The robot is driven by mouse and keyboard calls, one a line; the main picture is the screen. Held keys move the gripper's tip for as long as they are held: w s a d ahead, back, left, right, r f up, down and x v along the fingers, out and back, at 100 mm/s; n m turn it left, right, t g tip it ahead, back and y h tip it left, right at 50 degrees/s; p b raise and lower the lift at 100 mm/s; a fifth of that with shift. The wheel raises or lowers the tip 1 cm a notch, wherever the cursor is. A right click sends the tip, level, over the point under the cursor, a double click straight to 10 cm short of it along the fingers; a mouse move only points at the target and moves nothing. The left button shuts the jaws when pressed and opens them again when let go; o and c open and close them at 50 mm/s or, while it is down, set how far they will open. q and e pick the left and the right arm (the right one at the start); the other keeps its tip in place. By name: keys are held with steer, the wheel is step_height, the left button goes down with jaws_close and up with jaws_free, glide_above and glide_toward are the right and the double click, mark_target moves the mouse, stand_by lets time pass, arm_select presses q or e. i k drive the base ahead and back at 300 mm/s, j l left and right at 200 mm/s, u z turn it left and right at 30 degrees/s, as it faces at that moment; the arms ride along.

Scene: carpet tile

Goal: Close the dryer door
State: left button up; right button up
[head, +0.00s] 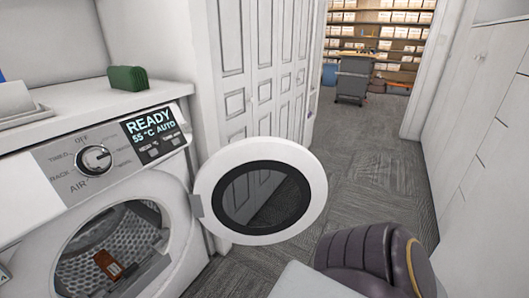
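The dryer (35,192) stands at the left with a control panel reading "READY 55 °C AUTO". Its round door (312,190) is white with a dark glass window and stands wide open, swung out to the right of the opening. The drum (117,240) is exposed, with perforated metal inside. A small reddish-brown object (109,264) shows at the drum opening. Neither my left nor my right gripper is in the head view.
A counter (80,104) above the dryer holds a green object (127,78). White panelled doors (262,70) are behind the dryer door. A dark ribbed rounded object (365,258) is at the bottom right. White cabinets (485,130) line the right. Grey carpet (385,170) is clear between.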

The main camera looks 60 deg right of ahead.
mark_target(256, 190)
steer(key=i+z, duration=0.2)
steer(key=z, duration=0.2)
steer(key=i+j+z, duration=0.1)
steer(key=z, duration=0.3)
steer(key=i+j+z, duration=0.15)
steer(key=z, duration=0.25)
steer(key=i+j+z, duration=0.25)
steer(key=z, duration=0.15)
steer(key=i+j+z, duration=0.1)
steer(key=z, duration=0.3)
steer(key=i+l+z, duration=0.4)
steer(key=k+l, duration=0.05)
steer(key=k, duration=0.05)
